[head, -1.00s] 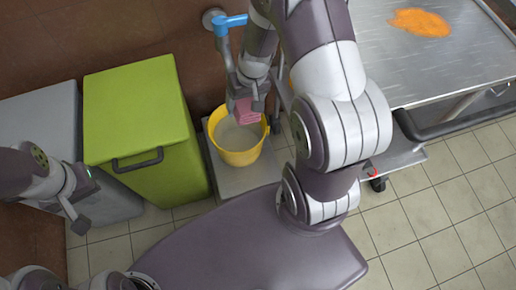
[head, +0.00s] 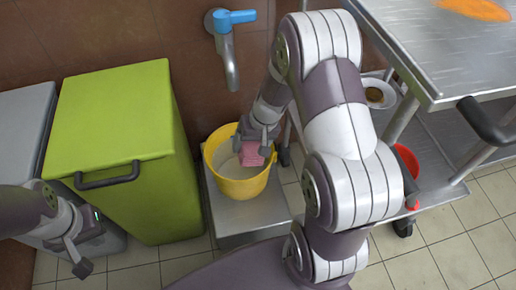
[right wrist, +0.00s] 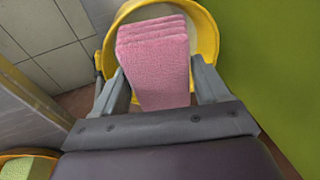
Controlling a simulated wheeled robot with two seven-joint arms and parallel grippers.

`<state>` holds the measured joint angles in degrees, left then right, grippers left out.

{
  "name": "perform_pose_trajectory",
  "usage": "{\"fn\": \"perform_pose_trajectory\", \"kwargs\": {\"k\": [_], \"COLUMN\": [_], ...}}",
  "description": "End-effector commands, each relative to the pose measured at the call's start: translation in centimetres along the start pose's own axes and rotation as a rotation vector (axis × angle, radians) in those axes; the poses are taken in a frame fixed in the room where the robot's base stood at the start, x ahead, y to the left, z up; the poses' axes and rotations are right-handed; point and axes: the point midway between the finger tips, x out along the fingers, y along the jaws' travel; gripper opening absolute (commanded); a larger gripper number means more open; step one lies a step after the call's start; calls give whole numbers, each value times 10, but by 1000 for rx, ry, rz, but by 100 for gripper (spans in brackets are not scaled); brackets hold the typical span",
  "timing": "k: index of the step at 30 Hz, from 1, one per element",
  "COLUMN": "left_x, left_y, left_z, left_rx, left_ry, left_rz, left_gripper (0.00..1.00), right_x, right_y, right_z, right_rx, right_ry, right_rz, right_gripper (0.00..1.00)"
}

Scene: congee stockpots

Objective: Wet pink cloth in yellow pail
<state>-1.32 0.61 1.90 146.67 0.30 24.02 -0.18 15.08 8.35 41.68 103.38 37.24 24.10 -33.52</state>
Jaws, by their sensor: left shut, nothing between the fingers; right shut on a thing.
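The yellow pail (head: 238,188) stands on a low grey platform below a blue-handled tap, with pale liquid inside. My right gripper (head: 257,146) is shut on the folded pink cloth (head: 254,154), at the right part of the pail's mouth. In the right wrist view the cloth (right wrist: 158,62) hangs between the two fingers, with the pail's rim (right wrist: 207,32) around its far end. I cannot tell whether the cloth touches the liquid. My left gripper (head: 80,262) is shut and empty, low at the left, in front of the bins.
A green bin (head: 112,110) with a dark handle stands close left of the pail, a grey bin (head: 22,125) beyond it. The tap (head: 230,50) is on the wall above the pail. A steel trolley (head: 440,60) is at the right, with a red container (head: 406,160) low down.

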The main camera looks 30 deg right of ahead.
Motion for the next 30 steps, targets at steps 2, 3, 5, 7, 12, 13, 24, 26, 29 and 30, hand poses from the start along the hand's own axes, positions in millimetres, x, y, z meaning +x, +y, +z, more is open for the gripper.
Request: {"fn": "perform_pose_trajectory", "kwargs": {"k": [2,3,5,7,12,13,24,26,29,30], "left_x": [0,0,-1,-1,13,17,62,69,80,85], "left_y": [0,0,0,0,0,0,0,0,0,0], "left_z": [0,0,0,0,1,2,7,8,10,10], "left_rx": [0,0,0,0,0,0,0,0,0,0], "left_ry": [0,0,0,0,0,0,0,0,0,0], "left_rz": [0,0,0,0,0,0,0,0,0,0], "left_gripper": [0,0,0,0,0,0,0,0,0,0], "right_x": [6,9,14,18,42,46,94,102,115,120], "right_y": [-2,-3,-5,-7,-6,-5,8,10,13,14], "right_z": [-9,-13,-20,-28,-38,-38,-31,-30,-29,-28], "right_rx": [-1,-1,-2,-2,0,0,0,0,0,0], "right_ry": [-1,-1,-1,-1,-1,0,0,0,0,0], "right_rz": [0,0,0,1,1,1,0,0,0,0], "right_gripper": [50,50,50,50,50,50,50,50,50,50]}}
